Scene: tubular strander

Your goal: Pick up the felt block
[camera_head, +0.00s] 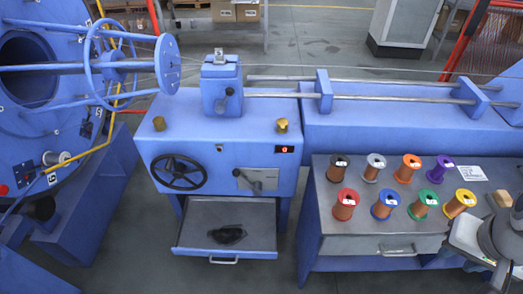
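A small tan-brown block (502,198), which looks like the felt block, lies at the right end of the grey bench top (330,222). It is right of the yellow spool, and dark parts at the picture's right edge partly cover its surroundings. My grey arm (465,237) enters at the lower right, just in front of the block. I cannot make out my gripper's fingertips.
Several coloured spools stand in two rows on the bench, the nearest being a yellow one (459,203). A black crumpled item (228,235) lies in the open drawer (195,240). Blue machinery with a handwheel (178,172) stands left.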

